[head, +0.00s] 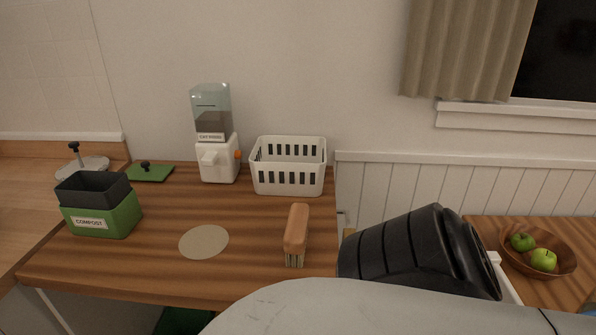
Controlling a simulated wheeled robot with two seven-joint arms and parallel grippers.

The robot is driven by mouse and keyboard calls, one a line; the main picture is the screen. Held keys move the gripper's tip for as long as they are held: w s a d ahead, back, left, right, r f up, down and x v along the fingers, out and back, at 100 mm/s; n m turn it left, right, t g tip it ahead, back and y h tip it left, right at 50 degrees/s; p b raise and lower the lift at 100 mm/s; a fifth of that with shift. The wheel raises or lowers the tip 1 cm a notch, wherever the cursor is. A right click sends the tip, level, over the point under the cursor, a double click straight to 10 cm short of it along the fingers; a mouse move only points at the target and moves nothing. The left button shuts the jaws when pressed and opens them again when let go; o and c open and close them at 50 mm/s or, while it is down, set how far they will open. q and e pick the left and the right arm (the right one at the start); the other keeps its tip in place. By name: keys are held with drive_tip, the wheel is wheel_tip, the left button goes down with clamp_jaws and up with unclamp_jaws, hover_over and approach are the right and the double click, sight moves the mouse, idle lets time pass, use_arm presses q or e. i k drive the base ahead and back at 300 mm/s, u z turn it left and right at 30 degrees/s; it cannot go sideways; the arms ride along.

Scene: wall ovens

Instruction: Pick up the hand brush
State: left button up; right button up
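The hand brush (296,230) has a brown wooden body and pale bristles at its lower end. In the head view it is on the wooden table (160,265), near the right edge, in front of the white basket. My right arm fills the lower right of the view with a black ribbed joint and a grey link. The arm is to the right of the brush and apart from it in the picture. Neither gripper shows, and nothing is seen holding the brush.
A white basket (289,188), a cat food dispenser (218,160) and a green compost bin (102,222) stand on the table. A round beige disc (204,242) lies left of the brush. A wooden bowl (515,258) with green apples is on another surface at right.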

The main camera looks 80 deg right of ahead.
sight(294, 240)
drive_tip(key=z, duration=0.25)
drive_tip(key=i, duration=0.85)
drive_tip(key=z, duration=2.85)
